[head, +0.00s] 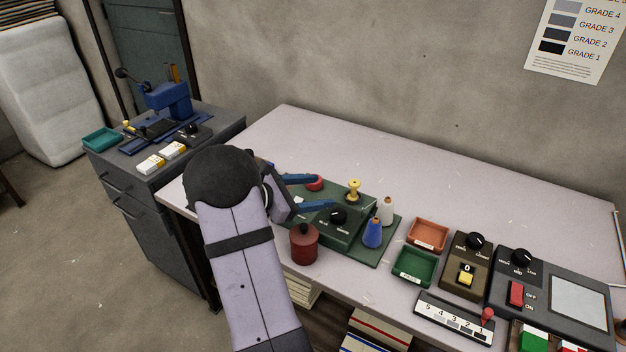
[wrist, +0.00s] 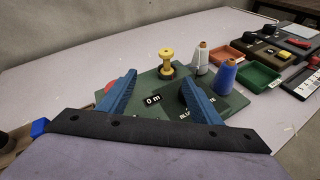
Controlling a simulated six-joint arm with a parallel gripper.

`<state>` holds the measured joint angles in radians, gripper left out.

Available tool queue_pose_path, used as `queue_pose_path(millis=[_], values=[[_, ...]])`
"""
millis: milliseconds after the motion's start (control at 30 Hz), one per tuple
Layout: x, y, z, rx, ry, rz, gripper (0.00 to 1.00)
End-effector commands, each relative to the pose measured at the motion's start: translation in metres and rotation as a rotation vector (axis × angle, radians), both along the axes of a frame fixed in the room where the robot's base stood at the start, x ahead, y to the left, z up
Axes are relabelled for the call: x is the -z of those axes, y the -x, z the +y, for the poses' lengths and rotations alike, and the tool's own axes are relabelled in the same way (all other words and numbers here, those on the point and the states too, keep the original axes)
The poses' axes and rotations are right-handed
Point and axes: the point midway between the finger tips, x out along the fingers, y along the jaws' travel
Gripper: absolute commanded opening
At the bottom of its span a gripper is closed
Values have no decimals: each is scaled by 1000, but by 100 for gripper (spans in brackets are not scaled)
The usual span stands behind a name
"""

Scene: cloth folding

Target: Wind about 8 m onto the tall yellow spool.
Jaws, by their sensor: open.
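The tall yellow spool (head: 353,190) stands upright on the green winder (head: 385,248) on the table. In the wrist view the yellow spool (wrist: 167,62) shows beyond and between my fingers. My gripper (head: 322,192) is open and empty, with blue fingers above the winder's left part, apart from the spool. In the wrist view my gripper (wrist: 160,95) frames a small display reading "0 m" (wrist: 153,99). A black dial (head: 338,215) sits on the winder's front box. A white thread cone (head: 386,211) and a blue thread cone (head: 373,233) stand on the winder's right side.
A red button (head: 315,183) is close by my fingers. A dark red canister (head: 304,244) stands at the table's front edge. An orange tray (head: 428,235) and a green tray (head: 415,267) lie right of the winder, beside control boxes. The table's back is clear.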

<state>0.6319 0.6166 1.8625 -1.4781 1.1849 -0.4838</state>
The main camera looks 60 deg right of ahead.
Motion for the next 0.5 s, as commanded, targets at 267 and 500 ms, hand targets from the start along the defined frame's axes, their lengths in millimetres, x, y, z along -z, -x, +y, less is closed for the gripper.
queue_pose_path(millis=[267, 500], values=[[22, -68, -24, -319, -95, 177, 59], [25, -73, -27, -345, -103, 194, 59]])
